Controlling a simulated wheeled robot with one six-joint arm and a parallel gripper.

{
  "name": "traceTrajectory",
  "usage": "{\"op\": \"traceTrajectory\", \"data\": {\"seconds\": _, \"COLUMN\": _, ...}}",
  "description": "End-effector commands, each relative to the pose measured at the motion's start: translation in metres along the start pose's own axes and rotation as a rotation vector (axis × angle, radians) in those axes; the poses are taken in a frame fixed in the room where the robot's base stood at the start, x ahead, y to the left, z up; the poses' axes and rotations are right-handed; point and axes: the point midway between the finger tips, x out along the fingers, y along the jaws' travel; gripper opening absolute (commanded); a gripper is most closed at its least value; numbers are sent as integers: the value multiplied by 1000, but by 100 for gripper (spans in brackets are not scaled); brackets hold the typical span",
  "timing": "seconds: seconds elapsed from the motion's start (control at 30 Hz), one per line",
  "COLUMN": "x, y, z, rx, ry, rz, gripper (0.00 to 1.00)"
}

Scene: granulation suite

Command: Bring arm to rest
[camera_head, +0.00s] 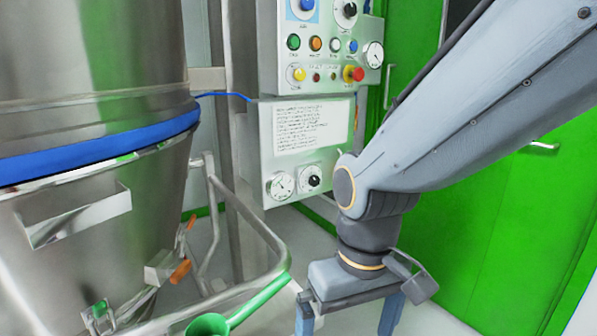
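My arm comes in from the upper right and bends down at a grey joint. My gripper (348,318) hangs at the bottom middle, pointing down. Its two blue-grey fingers are wide apart, with pale floor showing between them and no object seen there. The lower ends of the fingers are cut off by the frame edge.
A large steel vessel (90,70) with a blue band fills the left, with a tubular metal frame (262,232) beside it. A green scoop-like tool (240,312) is just left of my gripper. A control panel (325,55) stands behind my arm. Green cabinet doors (455,240) are at right.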

Motion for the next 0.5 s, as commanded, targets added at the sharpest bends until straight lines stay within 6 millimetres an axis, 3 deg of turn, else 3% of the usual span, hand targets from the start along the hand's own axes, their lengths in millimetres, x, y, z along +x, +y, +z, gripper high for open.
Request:
{"op": "traceTrajectory", "data": {"seconds": 0.27, "x": -29, "y": 15, "z": 4, "rx": 59, "ry": -1, "rz": 8, "gripper": 100}}
{"op": "traceTrajectory", "data": {"seconds": 0.5, "x": -70, "y": 41, "z": 14, "rx": 150, "ry": -4, "rz": 20, "gripper": 100}}
